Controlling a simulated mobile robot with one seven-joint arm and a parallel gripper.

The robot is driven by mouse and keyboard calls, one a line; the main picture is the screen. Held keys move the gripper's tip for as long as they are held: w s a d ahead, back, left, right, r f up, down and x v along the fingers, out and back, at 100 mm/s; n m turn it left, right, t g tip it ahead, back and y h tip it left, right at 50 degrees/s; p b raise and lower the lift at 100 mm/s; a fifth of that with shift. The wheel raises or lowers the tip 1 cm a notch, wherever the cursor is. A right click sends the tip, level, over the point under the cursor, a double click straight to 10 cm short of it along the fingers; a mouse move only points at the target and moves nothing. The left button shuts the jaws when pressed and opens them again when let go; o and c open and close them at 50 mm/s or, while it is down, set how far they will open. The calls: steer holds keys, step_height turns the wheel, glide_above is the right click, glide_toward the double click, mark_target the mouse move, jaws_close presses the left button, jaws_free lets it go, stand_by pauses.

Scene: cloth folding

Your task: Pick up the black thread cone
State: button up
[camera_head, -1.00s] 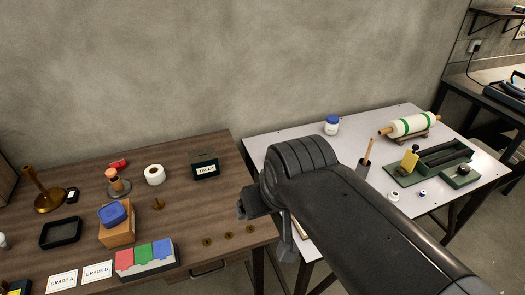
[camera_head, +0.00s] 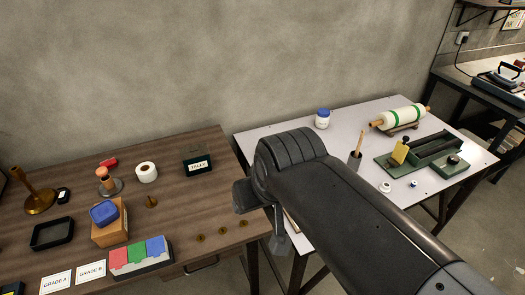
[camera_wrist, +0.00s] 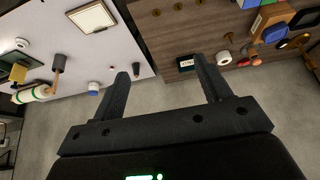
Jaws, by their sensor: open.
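A small dark upright object (camera_wrist: 136,68), which looks like the black thread cone, stands on the white table near its edge in the wrist view. It is too small there to be certain. I cannot see it in the head view, where my arm covers part of that table. My gripper (camera_wrist: 161,68) is open and empty. In the wrist picture its left finger shows just beside the dark object, with no visible contact. In the head view my gripper (camera_head: 243,197) shows only in part, over the gap between the tables.
The white table (camera_head: 360,125) also holds a blue-lidded jar (camera_head: 323,119), a cup with a brush (camera_head: 355,158), a roller (camera_head: 402,118) and a green tray (camera_head: 387,162). The wooden table (camera_head: 170,215) carries a tally box (camera_head: 198,166), a white roll (camera_head: 147,172) and coloured blocks (camera_head: 138,257).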

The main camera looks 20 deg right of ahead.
steer(key=shift+c, duration=1.1)
